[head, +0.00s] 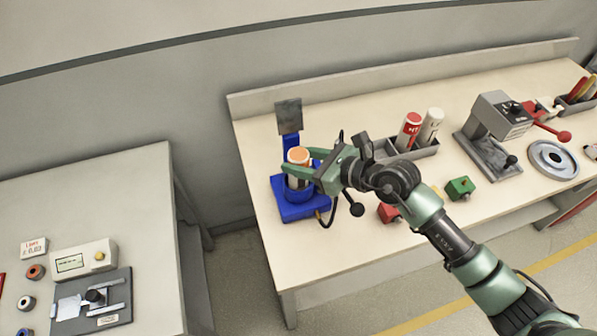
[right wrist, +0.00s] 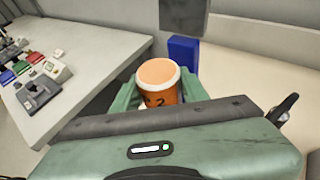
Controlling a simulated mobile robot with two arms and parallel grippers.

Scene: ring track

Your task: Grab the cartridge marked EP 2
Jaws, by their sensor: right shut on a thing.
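The cartridge (head: 298,156) has an orange top and stands upright at the blue stand (head: 303,211) on the left end of the bench. In the right wrist view the cartridge (right wrist: 159,84) shows an orange side with a dark "2"; the rest of its marking is partly hidden. My right gripper (head: 304,170) reaches in from the right and is shut on the cartridge, one finger on each side. I cannot tell whether the cartridge's foot still rests in the stand. My left gripper is not in view.
A grey tray (head: 425,152) holds a red cartridge (head: 409,131) and a whitish one (head: 430,127). A red block (head: 388,213) and a green block (head: 460,188) lie near the front. A grey lever press (head: 497,125) stands to the right. A separate table (head: 130,185) is at the left.

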